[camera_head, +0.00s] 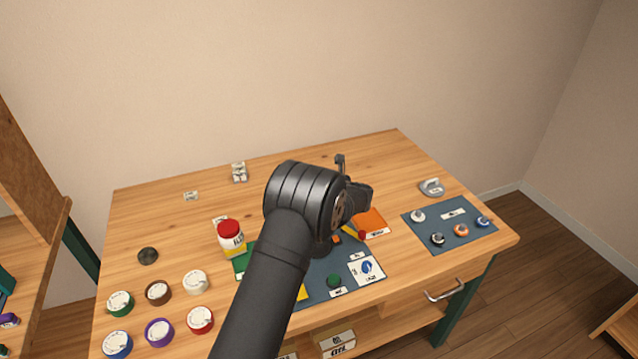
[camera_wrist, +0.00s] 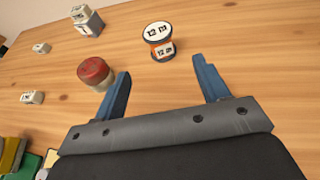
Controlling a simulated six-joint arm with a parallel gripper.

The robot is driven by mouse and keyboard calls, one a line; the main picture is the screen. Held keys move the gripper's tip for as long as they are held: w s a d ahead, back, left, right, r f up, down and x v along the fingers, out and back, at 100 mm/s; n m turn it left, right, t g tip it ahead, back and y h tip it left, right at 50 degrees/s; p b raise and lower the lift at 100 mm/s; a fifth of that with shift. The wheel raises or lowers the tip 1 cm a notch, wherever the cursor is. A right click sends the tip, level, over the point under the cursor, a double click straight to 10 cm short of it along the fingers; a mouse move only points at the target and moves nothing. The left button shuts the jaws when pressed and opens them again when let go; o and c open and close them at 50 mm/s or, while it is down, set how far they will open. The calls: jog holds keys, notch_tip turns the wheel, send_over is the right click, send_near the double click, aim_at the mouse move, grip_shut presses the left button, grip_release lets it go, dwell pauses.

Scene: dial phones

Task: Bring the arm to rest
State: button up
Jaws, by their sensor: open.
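My arm reaches up over the middle of the wooden table (camera_head: 150,215) in the head view and hides part of what lies under it. The fingertips are hard to make out there. In the wrist view my gripper (camera_wrist: 165,78) has its two blue fingers spread wide with nothing between them. A red-topped round jar (camera_wrist: 95,72) stands just left of the left finger. A round orange and dark piece with a white number label (camera_wrist: 158,38) stands beyond the fingertips.
Several round dials (camera_head: 158,292) lie at the front left. A blue-grey mat (camera_head: 425,232) with small knobs lies at the right. Small white blocks (camera_head: 239,172) sit at the back. The table's left rear is mostly clear.

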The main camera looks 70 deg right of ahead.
dwell(0.4)
jog(key=x, duration=1.2)
jog(key=shift+d+r, duration=0.1)
jog(key=shift+r, duration=1.4)
